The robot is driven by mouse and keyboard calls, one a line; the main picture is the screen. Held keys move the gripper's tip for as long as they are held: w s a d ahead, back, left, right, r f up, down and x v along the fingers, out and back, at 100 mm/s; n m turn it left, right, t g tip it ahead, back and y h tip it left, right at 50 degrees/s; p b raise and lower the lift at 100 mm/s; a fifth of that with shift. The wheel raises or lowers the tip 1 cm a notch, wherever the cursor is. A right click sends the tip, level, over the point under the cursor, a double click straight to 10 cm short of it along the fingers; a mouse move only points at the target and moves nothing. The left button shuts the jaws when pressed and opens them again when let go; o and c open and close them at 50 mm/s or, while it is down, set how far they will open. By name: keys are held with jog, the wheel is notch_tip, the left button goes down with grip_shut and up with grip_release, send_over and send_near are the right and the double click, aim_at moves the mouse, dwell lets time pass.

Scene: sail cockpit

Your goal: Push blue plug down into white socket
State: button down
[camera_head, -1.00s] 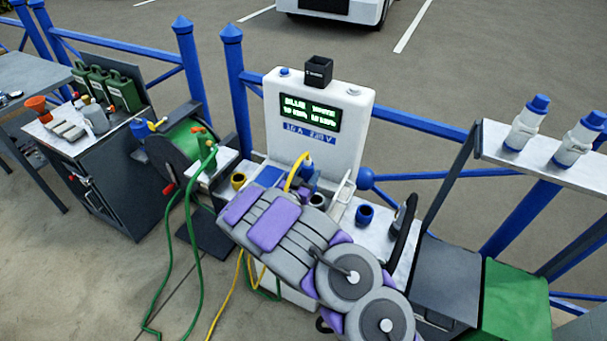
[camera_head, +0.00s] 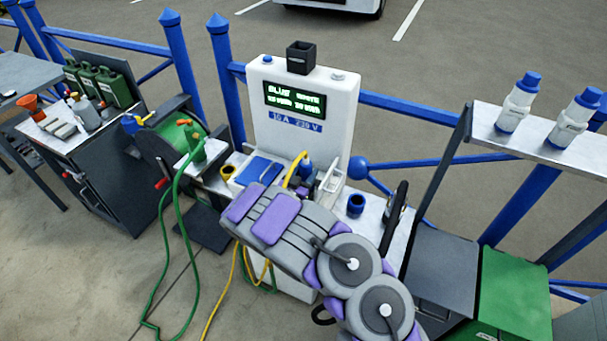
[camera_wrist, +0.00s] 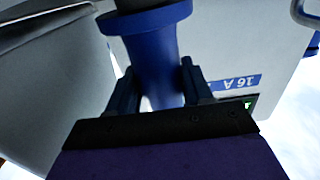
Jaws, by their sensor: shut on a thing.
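The blue plug (camera_head: 306,170), with a yellow cable looping from it, is in front of the white power pedestal (camera_head: 341,105). My gripper (camera_wrist: 158,90) is shut on the plug, whose blue body (camera_wrist: 152,60) and wide collar show between the two fingers in the wrist view. In the head view my arm comes in from the lower right and covers the fingers and the plug's lower part. The white socket is largely hidden behind my arm and the plug. I cannot tell whether the plug touches it or is inside it.
A yellow socket (camera_head: 227,172) is to the left on the metal shelf, and a blue socket (camera_head: 356,204) to the right. A white wire handle stands beside the plug. A hose reel (camera_head: 172,150) is at left. Bottles (camera_head: 517,102) stand on a raised shelf at right.

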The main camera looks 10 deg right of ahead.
jog(key=shift+a+r, duration=0.1)
jog(key=shift+a, duration=0.4)
jog(key=shift+s+d+p, duration=0.2)
jog(key=shift+d+p, duration=0.2)
jog(key=shift+p, duration=0.05)
jog(key=shift+a, duration=0.35)
jog(key=shift+d, duration=0.4)
jog(key=shift+f, duration=0.7)
jog(key=c, duration=0.7)
grip_release()
jog(key=shift+c, duration=0.2)
jog(key=shift+a, duration=0.1)
